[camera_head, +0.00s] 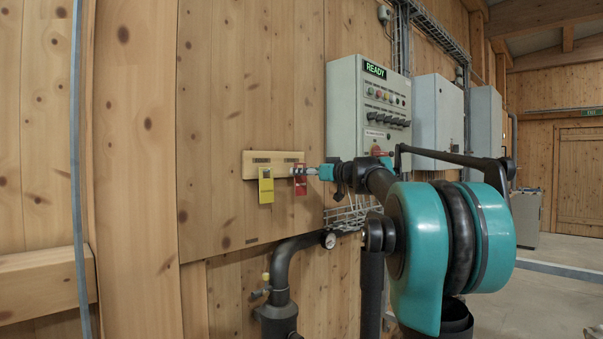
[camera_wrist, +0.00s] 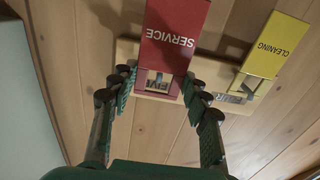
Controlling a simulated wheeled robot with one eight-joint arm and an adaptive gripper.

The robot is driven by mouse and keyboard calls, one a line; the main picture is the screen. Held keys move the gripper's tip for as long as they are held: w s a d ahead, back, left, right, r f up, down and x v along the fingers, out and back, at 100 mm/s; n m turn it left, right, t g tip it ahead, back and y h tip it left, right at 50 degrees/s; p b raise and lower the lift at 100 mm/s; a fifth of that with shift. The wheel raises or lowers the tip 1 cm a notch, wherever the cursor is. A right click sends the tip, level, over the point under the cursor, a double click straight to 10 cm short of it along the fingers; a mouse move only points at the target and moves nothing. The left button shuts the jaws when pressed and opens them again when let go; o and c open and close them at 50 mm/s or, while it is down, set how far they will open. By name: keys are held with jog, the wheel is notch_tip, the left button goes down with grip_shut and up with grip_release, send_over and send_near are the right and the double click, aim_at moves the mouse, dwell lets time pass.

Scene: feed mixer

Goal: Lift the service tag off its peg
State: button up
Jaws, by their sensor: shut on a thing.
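The red service tag (camera_wrist: 175,35), marked SERVICE, appears upside down in the wrist view and hangs at the right of a small wooden board (camera_head: 275,157) in the head view, where the tag (camera_head: 301,187) is partly covered by my fingers. My gripper (camera_wrist: 158,84) has one finger on each side of the tag's peg end and is shut on it. In the head view my gripper (camera_head: 303,171) reaches the board from the right. The peg is largely hidden, so I cannot tell how the tag sits on it.
A yellow CLEANING tag (camera_wrist: 271,45) hangs close beside the red one; it also shows in the head view (camera_head: 266,188). A grey control box (camera_head: 345,105) reading READY is right of the board. A wire basket (camera_head: 350,216) and dark pipe (camera_head: 283,270) are below.

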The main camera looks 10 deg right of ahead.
jog(key=shift+v, duration=1.5)
jog(key=shift+s+d, duration=0.1)
jog(key=v, duration=0.4)
